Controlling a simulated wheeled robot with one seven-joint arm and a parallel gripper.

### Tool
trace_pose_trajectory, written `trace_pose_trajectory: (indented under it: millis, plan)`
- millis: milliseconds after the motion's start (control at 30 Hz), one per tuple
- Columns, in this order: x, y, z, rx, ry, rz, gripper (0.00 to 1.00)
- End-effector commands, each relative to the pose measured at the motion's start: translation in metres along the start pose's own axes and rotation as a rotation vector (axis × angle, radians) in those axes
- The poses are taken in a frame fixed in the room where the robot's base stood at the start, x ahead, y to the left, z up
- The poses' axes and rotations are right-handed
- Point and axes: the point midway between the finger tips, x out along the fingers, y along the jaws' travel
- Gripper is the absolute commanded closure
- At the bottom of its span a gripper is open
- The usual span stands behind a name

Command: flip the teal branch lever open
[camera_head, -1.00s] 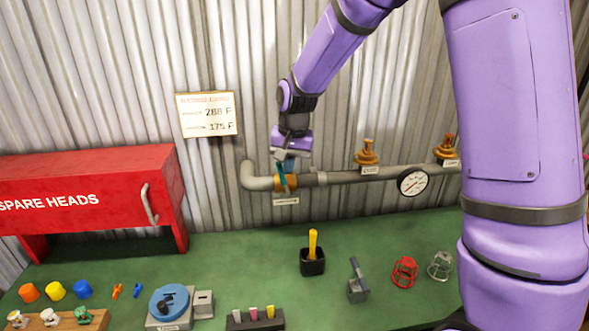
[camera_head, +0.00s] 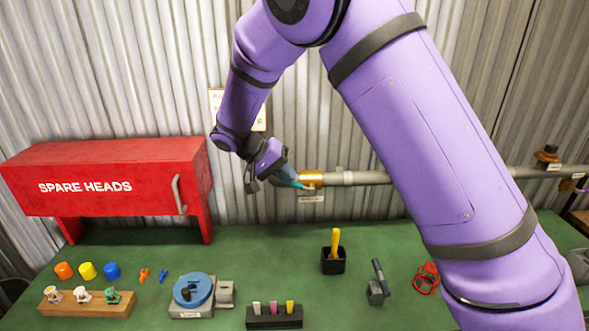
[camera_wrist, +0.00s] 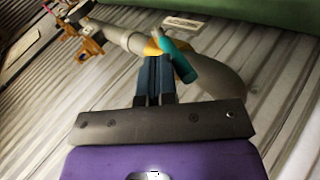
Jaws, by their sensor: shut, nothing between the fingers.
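The teal branch lever (camera_wrist: 181,62) slants over the grey pipe, beside its brass valve body (camera_wrist: 152,47), in the wrist view. In the head view only a small teal part (camera_head: 299,185) shows left of the brass body (camera_head: 312,178); the rest is hidden by my fingers. My gripper (camera_head: 288,174) is shut and empty, its fingertips right at the lever. In the wrist view the blue fingers (camera_wrist: 156,68) lie alongside the lever and look close to touching; contact is not certain.
The grey pipe (camera_head: 365,178) runs along the corrugated wall, with another brass valve (camera_head: 547,154) at right. A red SPARE HEADS box (camera_head: 110,185) stands left. The green bench (camera_head: 290,245) below holds a black cup (camera_head: 333,262) and small parts. My arm hides the middle right.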

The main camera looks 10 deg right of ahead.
Motion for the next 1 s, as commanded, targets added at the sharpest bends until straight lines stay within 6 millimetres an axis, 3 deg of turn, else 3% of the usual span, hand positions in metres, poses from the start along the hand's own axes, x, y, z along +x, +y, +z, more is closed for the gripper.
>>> trace_pose_trajectory:
  millis: [500, 1000]
  plan:
    - [0.008, -0.032, 0.007, -0.028, 0.066, 0.357, 1.00]
    - [0.011, -0.037, 0.008, -0.033, 0.080, 0.434, 1.00]
